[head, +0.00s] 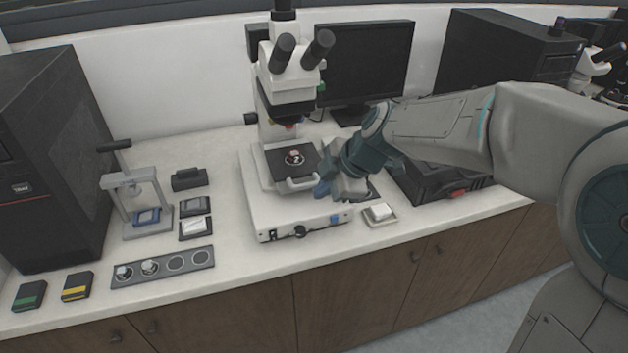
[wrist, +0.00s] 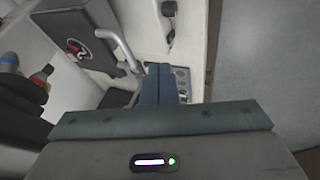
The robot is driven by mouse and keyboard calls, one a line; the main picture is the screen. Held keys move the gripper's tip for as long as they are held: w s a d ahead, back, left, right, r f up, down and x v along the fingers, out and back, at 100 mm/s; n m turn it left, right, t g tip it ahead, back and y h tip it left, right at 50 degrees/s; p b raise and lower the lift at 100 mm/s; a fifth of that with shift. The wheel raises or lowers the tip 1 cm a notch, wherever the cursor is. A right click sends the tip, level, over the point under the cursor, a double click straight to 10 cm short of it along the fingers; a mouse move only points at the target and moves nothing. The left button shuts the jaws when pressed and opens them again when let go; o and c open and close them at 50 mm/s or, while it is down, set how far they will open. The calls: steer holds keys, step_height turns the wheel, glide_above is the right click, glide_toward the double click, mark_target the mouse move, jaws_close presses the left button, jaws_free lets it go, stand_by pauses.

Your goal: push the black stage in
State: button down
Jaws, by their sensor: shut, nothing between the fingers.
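The black stage (head: 277,163) is a flat black plate on the white microscope's base (head: 290,215), under the objectives. It carries a small round sample (head: 294,158) with red and white on it. A pale curved handle (head: 301,184) sticks out at its front edge. The wrist view shows the stage (wrist: 96,58) at upper left and the handle (wrist: 122,45) just left of my fingers. My gripper (head: 322,190) is shut and empty, with blue fingers (wrist: 160,72) close beside the handle. I cannot tell whether they touch it.
A small white dish (head: 380,212) stands right of the base, near the counter edge. A black case (head: 450,180) lies behind my wrist. Left are a small press (head: 138,195), a grey four-hole strip (head: 165,266) and small blocks. The microscope's eyepieces (head: 300,50) rise above the stage.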

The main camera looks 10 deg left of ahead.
steer(key=shift+w+a+f+p, duration=0.4)
steer(key=shift+w+a+f, duration=0.15)
steer(key=shift+w+a, duration=0.3)
steer(key=shift+w+a+f+p, duration=0.35)
steer(key=shift+w+a+f, duration=0.25)
steer(key=shift+w, duration=0.35)
